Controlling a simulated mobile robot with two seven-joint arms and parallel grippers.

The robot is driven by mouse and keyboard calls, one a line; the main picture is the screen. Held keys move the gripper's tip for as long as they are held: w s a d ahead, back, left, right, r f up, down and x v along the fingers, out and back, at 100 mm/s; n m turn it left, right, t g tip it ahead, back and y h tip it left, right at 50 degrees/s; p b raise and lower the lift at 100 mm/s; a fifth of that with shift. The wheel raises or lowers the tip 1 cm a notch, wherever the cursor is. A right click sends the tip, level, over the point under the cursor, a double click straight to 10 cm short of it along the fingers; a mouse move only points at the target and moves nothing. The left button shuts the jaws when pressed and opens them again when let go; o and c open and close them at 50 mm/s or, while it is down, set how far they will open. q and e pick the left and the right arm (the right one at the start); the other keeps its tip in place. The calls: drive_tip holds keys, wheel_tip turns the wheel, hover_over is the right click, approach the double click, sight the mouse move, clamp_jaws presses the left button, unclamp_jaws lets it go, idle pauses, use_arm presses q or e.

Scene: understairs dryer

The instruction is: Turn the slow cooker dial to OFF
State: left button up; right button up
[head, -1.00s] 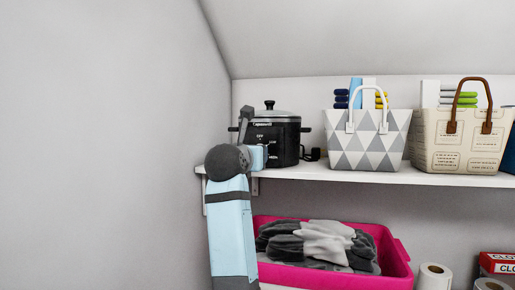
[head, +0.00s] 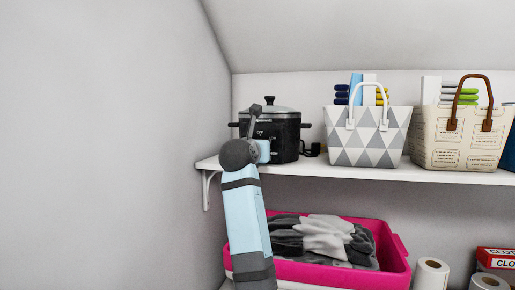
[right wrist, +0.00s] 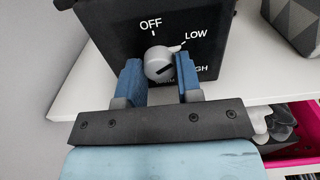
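The slow cooker (head: 283,134) is dark with a lidded top and stands at the left end of the white shelf. In the right wrist view its front panel (right wrist: 115,30) shows OFF, LOW and a partly hidden HIGH. The grey dial (right wrist: 158,64) has its light pointer tab turned toward LOW. My right gripper (right wrist: 160,75) is open, with one blue finger on each side of the dial. Whether either finger touches it is not clear. In the head view my right arm hides the cooker's dial. My left gripper is not in view.
On the shelf (head: 330,172), a grey-and-white patterned basket (head: 368,150) stands right of the cooker, then a cream basket (head: 458,152). A pink bin (head: 395,262) of grey cloths is below. The wall is close on the left.

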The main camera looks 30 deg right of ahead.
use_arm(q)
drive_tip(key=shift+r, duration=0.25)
use_arm(e)
drive_tip(key=shift+n, duration=0.3)
use_arm(q)
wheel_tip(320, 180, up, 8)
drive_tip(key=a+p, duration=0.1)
drive_tip(key=p, duration=0.8)
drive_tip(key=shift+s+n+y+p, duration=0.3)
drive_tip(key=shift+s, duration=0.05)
use_arm(e)
drive_tip(key=n, duration=1.1)
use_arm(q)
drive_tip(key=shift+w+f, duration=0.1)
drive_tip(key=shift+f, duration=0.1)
use_arm(e)
drive_tip(key=shift+n, duration=0.3)
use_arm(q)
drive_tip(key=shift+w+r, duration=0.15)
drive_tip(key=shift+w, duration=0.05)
use_arm(e)
drive_tip(key=o, duration=0.9)
drive_tip(key=shift+o, duration=0.2)
drive_tip(key=shift+s, duration=0.1)
